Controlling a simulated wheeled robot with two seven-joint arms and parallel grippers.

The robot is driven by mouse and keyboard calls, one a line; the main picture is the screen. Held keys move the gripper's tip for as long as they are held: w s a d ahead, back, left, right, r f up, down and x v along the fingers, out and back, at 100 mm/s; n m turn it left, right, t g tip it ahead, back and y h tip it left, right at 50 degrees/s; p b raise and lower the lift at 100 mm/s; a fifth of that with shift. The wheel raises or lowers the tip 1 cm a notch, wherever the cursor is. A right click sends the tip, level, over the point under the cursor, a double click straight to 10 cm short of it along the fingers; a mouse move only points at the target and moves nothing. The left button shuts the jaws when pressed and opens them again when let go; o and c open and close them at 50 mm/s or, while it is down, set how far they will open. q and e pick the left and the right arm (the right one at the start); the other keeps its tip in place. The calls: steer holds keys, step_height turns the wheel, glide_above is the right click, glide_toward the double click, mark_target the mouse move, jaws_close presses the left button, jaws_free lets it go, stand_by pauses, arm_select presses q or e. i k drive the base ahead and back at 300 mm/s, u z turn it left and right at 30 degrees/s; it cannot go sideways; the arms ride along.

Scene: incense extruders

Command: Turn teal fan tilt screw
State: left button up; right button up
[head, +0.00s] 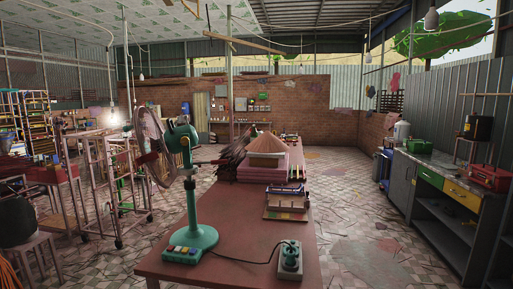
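The teal fan (191,205) stands upright near the left front of the red-brown table (245,228). Its round cage (150,146) faces left, and its teal motor housing (181,136) is at the top of the pole. The teal base (190,243) has several coloured buttons. The tilt screw is too small to make out at the joint below the housing. Neither of my grippers is in view.
A dark cord runs from the fan base to a socket box (289,261) with a teal plug. Incense bundles (236,156), a pink stack (265,165) and small racks (287,201) stand behind. Metal frames (110,185) stand left; a cabinet (440,195) is right.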

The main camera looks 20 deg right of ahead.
mark_target(184, 140)
steer(key=z, duration=0.2)
steer(key=k, duration=0.45)
steer(key=u, duration=0.7)
steer(key=i, duration=0.65)
steer(key=u, duration=0.75)
steer(key=i, duration=0.8)
steer(key=z, duration=0.7)
steer(key=i, duration=0.6)
steer(key=z, duration=0.6)
